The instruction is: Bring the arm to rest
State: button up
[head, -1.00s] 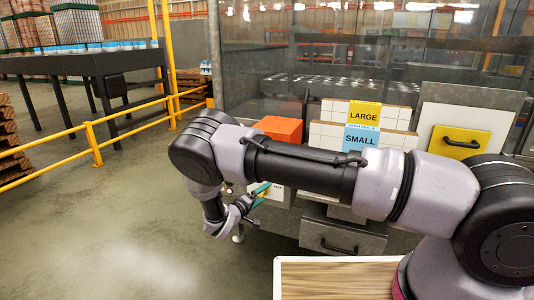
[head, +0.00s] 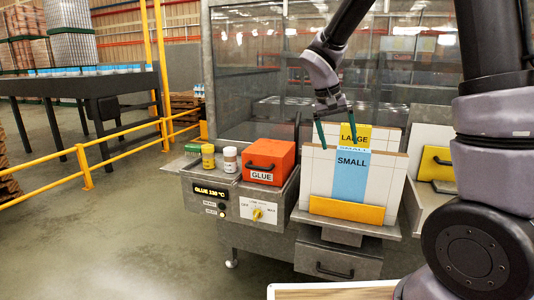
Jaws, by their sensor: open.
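My gripper (head: 336,134) points down with its two dark green fingers spread apart and nothing between them. It hangs in front of the upper part of the panels marked LARGE (head: 355,134) and SMALL (head: 352,172); whether it touches them I cannot tell. My arm is raised, with its forearm running up out of the top of the picture and its thick lower links on the right side.
A glass guard (head: 255,70) rises behind. A yellow railing (head: 85,165) stands left. The floor (head: 130,240) before it is clear.

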jog(key=s+d+r+t+y, duration=0.2)
jog(key=s+r+t+y, duration=0.1)
jog(key=s+r, duration=0.4)
jog(key=s+d+r+m+t+y, duration=0.1)
jog(key=s+d+r+t+y, duration=0.1)
jog(key=s+r, duration=0.5)
jog(key=s, duration=0.5)
jog(key=shift+t+y, duration=0.4)
jog(key=shift+d, duration=0.1)
